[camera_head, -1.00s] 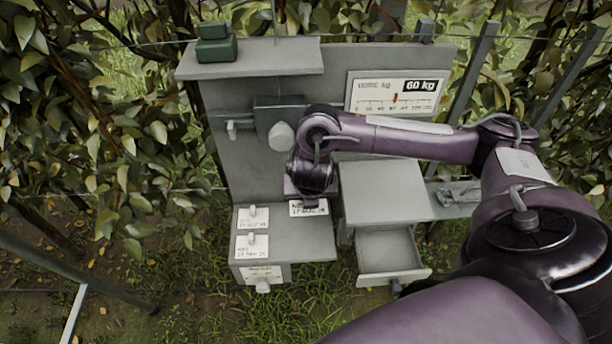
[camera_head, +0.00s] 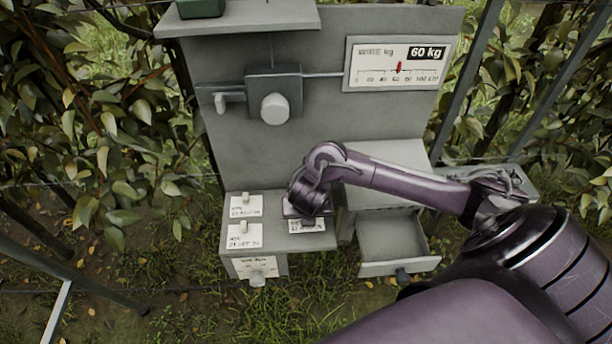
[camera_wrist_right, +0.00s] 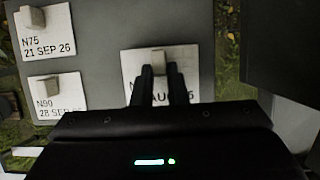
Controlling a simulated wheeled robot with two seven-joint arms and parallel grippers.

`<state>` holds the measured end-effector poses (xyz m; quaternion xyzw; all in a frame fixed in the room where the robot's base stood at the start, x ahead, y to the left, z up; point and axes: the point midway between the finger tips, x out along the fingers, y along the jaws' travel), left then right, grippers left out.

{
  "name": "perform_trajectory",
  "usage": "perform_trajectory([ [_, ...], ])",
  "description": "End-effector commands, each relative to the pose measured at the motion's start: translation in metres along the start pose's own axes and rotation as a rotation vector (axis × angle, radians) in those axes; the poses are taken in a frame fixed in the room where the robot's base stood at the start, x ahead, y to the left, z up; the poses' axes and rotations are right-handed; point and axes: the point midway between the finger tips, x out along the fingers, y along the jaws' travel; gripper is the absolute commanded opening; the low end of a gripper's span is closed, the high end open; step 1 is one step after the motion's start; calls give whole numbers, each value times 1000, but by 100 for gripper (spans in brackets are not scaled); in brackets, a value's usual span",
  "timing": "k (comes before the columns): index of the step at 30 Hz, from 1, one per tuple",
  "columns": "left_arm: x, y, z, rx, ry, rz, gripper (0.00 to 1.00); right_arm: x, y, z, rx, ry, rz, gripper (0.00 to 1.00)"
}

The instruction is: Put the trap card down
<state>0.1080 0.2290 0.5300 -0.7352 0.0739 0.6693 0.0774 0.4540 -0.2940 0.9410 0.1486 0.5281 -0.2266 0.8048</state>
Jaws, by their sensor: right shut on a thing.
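My right gripper (camera_head: 306,212) is over the right part of the grey ledge (camera_head: 275,236). It is shut on the tan grip tab of a white trap card (camera_head: 307,226). The card also shows in the right wrist view (camera_wrist_right: 133,64), its tab between the two dark fingers (camera_wrist_right: 163,80). Its print is partly hidden, but "AUG" shows. The card looks flat, at or very close to the ledge top; I cannot tell whether it touches. Two similar cards lie to its left, N75 (camera_wrist_right: 45,35) and N90 (camera_wrist_right: 57,97). My left gripper is not in view.
A grey open drawer (camera_head: 393,246) is right of the ledge. Behind stands a grey panel with a round knob (camera_head: 275,108) and a wire gauge (camera_head: 400,65) reading 60 kg. A labelled plate (camera_head: 254,266) is on the ledge front. Foliage is on both sides.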

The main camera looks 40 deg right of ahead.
Motion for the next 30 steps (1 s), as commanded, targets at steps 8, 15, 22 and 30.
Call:
perform_trajectory([
  [8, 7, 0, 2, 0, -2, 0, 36, 20, 0, -8, 0, -1, 0, 0],
  [15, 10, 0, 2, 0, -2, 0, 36, 22, 0, -9, 0, -1, 0, 0],
  [22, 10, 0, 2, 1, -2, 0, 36, 23, 0, -10, 0, -1, 0, 34],
  [30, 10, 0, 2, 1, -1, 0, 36, 22, 0, -9, 0, -1, 0, 35],
])
